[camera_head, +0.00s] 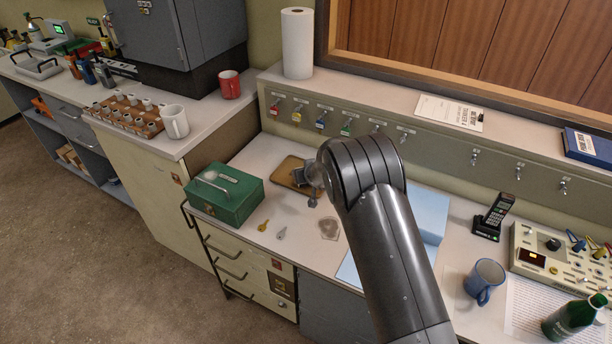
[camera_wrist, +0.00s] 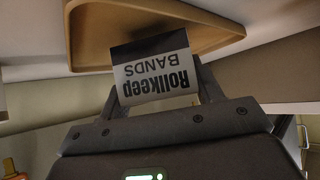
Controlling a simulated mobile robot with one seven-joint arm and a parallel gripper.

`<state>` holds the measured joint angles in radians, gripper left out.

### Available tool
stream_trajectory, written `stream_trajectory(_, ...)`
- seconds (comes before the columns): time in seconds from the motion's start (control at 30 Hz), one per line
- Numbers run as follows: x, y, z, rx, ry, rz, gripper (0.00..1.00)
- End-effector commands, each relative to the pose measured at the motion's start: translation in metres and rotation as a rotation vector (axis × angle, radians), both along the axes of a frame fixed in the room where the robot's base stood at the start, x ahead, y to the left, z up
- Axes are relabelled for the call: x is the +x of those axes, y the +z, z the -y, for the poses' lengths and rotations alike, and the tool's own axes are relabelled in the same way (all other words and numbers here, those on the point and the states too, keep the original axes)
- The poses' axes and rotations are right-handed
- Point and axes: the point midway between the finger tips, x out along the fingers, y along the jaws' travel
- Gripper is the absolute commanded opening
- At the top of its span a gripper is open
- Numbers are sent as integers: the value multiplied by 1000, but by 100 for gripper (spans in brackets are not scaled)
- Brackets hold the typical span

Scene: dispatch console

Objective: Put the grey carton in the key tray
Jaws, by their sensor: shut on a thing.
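The grey carton (camera_wrist: 155,72), with a black band and the words "Rollkeep BANDS", is between the fingers of my gripper (camera_wrist: 155,82) in the wrist view. The brown key tray (camera_wrist: 92,40), with a raised rim, is just beyond it, and the carton overlaps the tray's near edge in that view. In the head view the key tray (camera_head: 284,170) lies on the desk below the hook panel. My gripper (camera_head: 304,177) is over its right part, with my arm hiding much of that area. I cannot tell whether the carton touches the tray.
A green cash box (camera_head: 226,195) stands left of the tray. A yellow key (camera_head: 263,226), a grey key (camera_head: 281,233) and a clear dish (camera_head: 329,228) lie in front. A cordless phone (camera_head: 493,216) and a blue mug (camera_head: 484,281) stand to the right. Keys hang behind.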

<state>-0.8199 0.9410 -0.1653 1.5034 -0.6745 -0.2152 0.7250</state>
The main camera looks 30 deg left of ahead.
Motion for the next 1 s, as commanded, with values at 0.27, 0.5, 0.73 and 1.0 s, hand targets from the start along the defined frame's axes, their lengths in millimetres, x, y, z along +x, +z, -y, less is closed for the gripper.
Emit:
stream_trajectory(0.27,1,-12,0,1,1,2,33)
stream_trajectory(0.5,0,-15,0,1,1,0,60)
stream_trajectory(0.73,0,-15,0,2,1,1,79)
stream_trajectory(1.0,0,-14,0,1,1,1,81)
